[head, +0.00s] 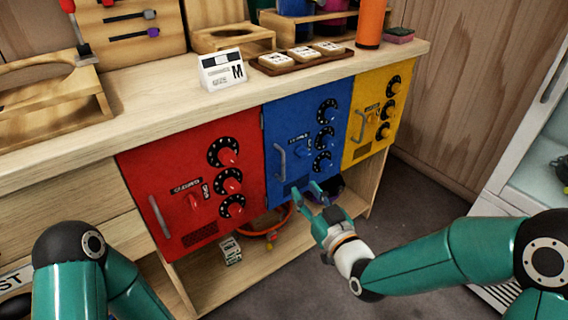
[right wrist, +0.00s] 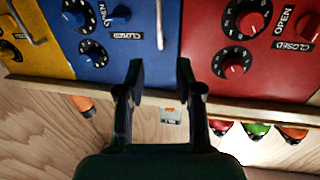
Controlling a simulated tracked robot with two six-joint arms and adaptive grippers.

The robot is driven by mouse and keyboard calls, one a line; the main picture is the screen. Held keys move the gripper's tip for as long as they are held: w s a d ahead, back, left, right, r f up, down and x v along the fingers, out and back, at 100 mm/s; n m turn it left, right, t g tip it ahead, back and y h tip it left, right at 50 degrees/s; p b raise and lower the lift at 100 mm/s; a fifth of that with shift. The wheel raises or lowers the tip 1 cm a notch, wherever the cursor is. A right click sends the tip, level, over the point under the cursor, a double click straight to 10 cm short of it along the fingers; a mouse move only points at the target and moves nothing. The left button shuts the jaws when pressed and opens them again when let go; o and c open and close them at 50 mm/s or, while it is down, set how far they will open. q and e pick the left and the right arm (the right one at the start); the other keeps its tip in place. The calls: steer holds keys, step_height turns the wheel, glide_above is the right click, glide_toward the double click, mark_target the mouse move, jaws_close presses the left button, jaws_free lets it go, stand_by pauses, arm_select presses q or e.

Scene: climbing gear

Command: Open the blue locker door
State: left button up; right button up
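The blue locker door (head: 290,115) is shut, flush between the red and yellow doors. It has a grey upright handle (head: 280,161) on its left side, a blue latch knob (head: 301,151) beside a label, and a column of three black-ringed dials (head: 325,136) on the right. My right gripper (head: 309,191) is open and empty in front of the door's lower edge, below the handle. In the right wrist view its two fingers (right wrist: 160,85) stand apart, with the blue door (right wrist: 150,60) and its handle (right wrist: 160,25) beyond them. My left gripper is out of view.
A red door (head: 170,160) is left of the blue one, a yellow door (head: 362,138) right. The open shelf below holds an orange ring (head: 265,232) and small items. A sign (head: 222,70) and tray (head: 300,58) stand on the countertop. Floor in front is clear.

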mark_target(284, 163)
steer(key=x, duration=1.3)
steer(key=shift+f+b, duration=0.1)
steer(key=shift+b, duration=0.3)
jaws_close()
